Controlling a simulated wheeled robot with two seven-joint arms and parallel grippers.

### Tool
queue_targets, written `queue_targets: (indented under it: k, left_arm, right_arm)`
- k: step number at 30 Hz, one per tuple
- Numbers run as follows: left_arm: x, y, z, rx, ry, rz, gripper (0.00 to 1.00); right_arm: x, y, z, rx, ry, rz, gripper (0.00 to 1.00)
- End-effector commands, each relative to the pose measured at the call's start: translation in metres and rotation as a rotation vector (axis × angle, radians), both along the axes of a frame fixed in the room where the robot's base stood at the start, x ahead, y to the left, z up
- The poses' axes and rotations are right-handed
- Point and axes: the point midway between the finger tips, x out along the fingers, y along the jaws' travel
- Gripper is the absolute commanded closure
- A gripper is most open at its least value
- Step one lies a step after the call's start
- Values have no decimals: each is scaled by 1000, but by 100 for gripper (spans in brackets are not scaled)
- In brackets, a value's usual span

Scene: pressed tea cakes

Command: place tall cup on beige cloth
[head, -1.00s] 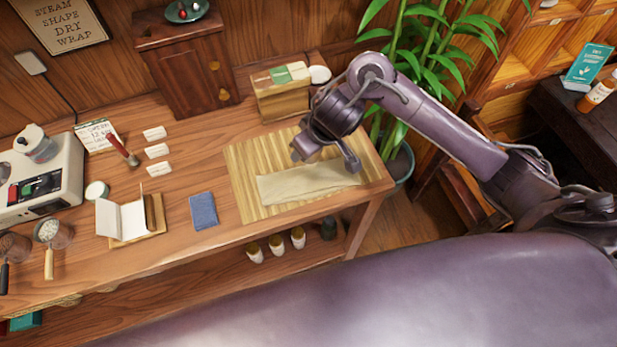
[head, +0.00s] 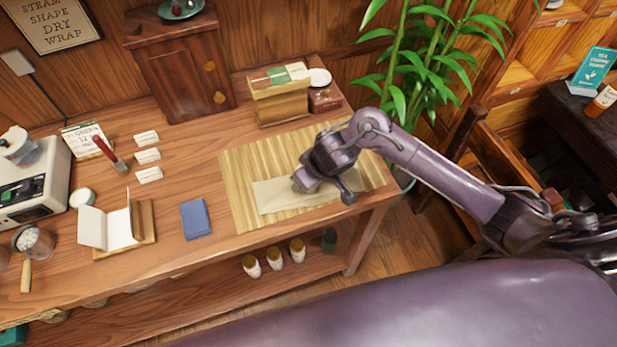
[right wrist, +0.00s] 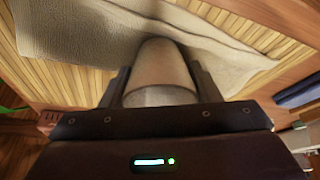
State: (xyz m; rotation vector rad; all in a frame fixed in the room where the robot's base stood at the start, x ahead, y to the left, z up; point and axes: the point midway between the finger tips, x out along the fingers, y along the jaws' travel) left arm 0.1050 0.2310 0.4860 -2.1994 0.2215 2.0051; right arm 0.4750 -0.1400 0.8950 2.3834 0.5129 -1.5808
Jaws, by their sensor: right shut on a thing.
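A beige cloth (head: 275,197) lies on a slatted bamboo mat (head: 240,168) at the right end of the wooden table. In the right wrist view the cloth (right wrist: 70,35) spreads behind the cup. My right gripper (head: 308,181) is low over the cloth's right part. In the right wrist view my right gripper (right wrist: 160,88) is shut on a tall, pale grey-beige cup (right wrist: 160,72), with a finger on each side. The cup's far end is over the cloth; I cannot tell whether it touches. The arm hides the cup in the head view. My left gripper is out of view.
A blue folded cloth (head: 195,218) lies left of the mat. A wooden box (head: 280,95) stands behind it, and a small cabinet (head: 180,70) further left. A plant (head: 440,60) is right of the table.

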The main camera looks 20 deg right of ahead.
Motion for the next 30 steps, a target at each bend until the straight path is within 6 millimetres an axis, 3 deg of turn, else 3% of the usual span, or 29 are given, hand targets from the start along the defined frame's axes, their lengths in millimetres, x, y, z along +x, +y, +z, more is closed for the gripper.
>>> queue_targets:
  k: [4,11,13,14,17,18,19,26,30]
  left_arm:
    - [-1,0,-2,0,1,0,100]
    - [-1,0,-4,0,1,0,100]
    - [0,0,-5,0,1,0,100]
    - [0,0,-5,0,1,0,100]
    - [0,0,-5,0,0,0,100]
    - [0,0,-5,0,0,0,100]
    - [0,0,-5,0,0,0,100]
    - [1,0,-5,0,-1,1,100]
    - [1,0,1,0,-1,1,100]
  right_arm:
    - [-3,-1,-7,-4,10,2,68]
    - [-5,-1,-16,-6,16,3,86]
    - [-6,-1,-19,-7,18,3,86]
    - [-6,-1,-20,-7,18,3,92]
    - [-6,-1,-21,-8,19,4,92]
    - [-7,-2,-21,-9,20,4,39]
    - [-7,-2,-21,-9,20,4,35]
    - [-7,-1,-20,-9,20,5,35]
    - [-6,-1,-6,-9,17,6,35]
